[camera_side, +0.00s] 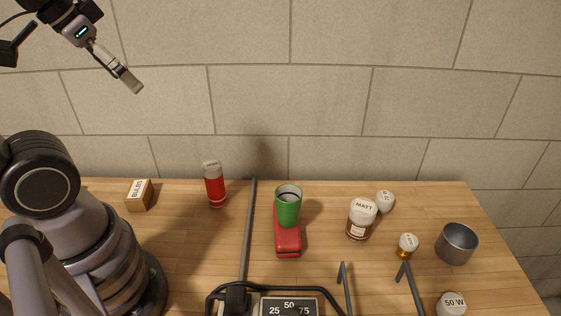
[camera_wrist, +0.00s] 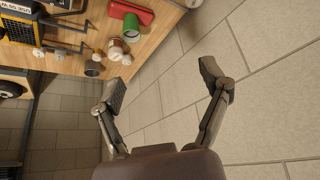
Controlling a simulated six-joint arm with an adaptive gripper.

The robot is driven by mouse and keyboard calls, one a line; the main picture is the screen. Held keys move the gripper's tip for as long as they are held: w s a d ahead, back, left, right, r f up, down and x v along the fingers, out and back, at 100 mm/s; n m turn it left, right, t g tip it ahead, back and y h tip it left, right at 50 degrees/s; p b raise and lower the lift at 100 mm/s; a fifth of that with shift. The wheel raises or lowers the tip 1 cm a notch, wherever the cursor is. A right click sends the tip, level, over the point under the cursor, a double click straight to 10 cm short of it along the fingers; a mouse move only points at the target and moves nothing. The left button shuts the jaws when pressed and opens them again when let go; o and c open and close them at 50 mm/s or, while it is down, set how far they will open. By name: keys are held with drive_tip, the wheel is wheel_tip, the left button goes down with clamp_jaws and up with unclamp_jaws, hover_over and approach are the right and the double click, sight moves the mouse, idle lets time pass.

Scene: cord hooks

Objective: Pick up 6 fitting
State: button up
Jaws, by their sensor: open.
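No label clearly reading 6 shows, so I cannot tell which piece is the 6 fitting. A small white bulb with a gold base (camera_side: 408,246) stands at the right of the table, its mark too small to read. Another white bulb (camera_side: 385,201) sits behind the MATT jar, its mark also unclear. A white bulb marked 50 W (camera_side: 452,304) is at the bottom right, partly cut off. My gripper (camera_side: 132,82) is high at the upper left, well above the table.
A MATT jar (camera_side: 361,219), a grey metal cup (camera_side: 456,244), and a green cup (camera_side: 288,206) by a red block (camera_side: 288,243) stand right of centre. A red can (camera_side: 214,184) and BULBS box (camera_side: 139,195) are left. Black upright hooks (camera_side: 409,286) rise in front.

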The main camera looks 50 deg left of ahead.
idle(0.4)
drive_tip(key=w+d+f+m+t+h, duration=0.1)
drive_tip(key=w+d, duration=0.2)
drive_tip(key=w, duration=0.7)
drive_tip(key=w+d+m+t, duration=0.1)
drive_tip(key=w+d, duration=0.3)
drive_tip(key=w, duration=0.5)
drive_tip(key=m+t+h, duration=0.3)
drive_tip(key=m+h, duration=0.2)
drive_tip(key=h, duration=0.1)
hover_over(405, 240)
drive_tip(key=s+a, duration=0.2)
drive_tip(key=s, duration=0.1)
wheel_tip(405, 240, down, 29)
wheel_tip(405, 240, down, 6)
drive_tip(key=shift+w+d, duration=0.1)
drive_tip(key=shift+w, duration=0.05)
drive_tip(key=shift+f+x, duration=0.15)
drive_tip(key=shift+x, duration=1.15)
drive_tip(key=shift+f+x, duration=0.2)
drive_tip(key=shift+x, duration=1.15)
drive_tip(key=c, duration=1.3)
